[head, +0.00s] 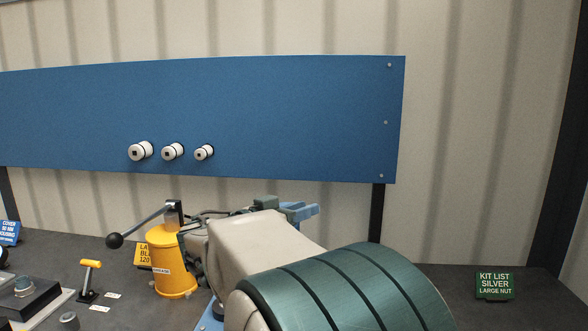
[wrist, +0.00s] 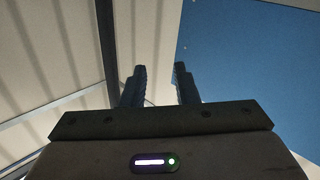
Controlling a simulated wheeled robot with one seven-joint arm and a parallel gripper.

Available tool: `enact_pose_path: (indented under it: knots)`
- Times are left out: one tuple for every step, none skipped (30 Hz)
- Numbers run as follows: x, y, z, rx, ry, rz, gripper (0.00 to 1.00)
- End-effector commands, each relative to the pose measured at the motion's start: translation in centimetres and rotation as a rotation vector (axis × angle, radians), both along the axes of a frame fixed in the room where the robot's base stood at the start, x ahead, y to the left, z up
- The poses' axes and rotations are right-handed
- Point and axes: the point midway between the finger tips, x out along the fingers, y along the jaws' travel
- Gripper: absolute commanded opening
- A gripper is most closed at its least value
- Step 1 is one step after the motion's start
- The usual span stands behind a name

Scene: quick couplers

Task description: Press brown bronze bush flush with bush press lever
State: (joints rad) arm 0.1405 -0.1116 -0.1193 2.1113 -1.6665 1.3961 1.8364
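My gripper (wrist: 160,85) is open and empty in the wrist view, its two dark fingers apart against the wall and blue panel. A small lever with a yellow handle (head: 90,264) stands on a black base at the left of the bench. A longer lever with a black ball knob (head: 115,240) is on top of a yellow cylinder (head: 172,262). I cannot tell which is the bush press lever. I cannot make out a brown bronze bush in either view.
A blue panel (head: 300,110) with three white fittings stands behind the dark bench (head: 425,285). A black block with a round part (head: 24,287) and a small grey cylinder (head: 69,321) are at left. A green sign (head: 494,286) stands right. My arm hides the middle of the bench.

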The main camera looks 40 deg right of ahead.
Motion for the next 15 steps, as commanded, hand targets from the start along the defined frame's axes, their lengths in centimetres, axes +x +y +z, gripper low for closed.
enact_pose_path:
  knots:
    - [0.0, 0.0, 0.0, 0.0, 0.0, 0.0, 0.27]
    - [0.0, 0.0, 0.0, 0.0, 0.0, 0.0, 0.27]
    - [0.0, 0.0, 0.0, 0.0, 0.0, 0.0, 0.27]
    - [0.0, 0.0, 0.0, 0.0, 0.0, 0.0, 0.27]
    - [0.0, 0.1, -0.1, 0.0, 0.0, 0.0, 0.27]
    - [0.0, 0.3, -0.1, 0.0, -0.001, 0.001, 0.27]
    - [0.1, 0.4, -0.2, 0.0, -0.002, 0.002, 0.27]
    - [0.1, 0.7, -0.3, 0.0, -0.002, 0.002, 0.27]
    - [0.1, 1.1, -0.3, 0.0, -0.002, 0.002, 0.27]
    - [0.2, 1.4, -0.4, -0.001, -0.001, 0.002, 0.27]
    - [0.2, 1.7, -0.4, -0.001, -0.002, 0.003, 0.27]
    - [0.2, 2.1, -0.4, -0.001, -0.002, 0.003, 0.27]
    - [0.2, 2.4, -0.4, -0.001, -0.002, 0.003, 0.27]
    - [0.2, 2.7, -0.4, -0.001, -0.002, 0.003, 0.27]
    - [0.3, 3.1, -0.3, -0.001, -0.003, 0.003, 0.27]
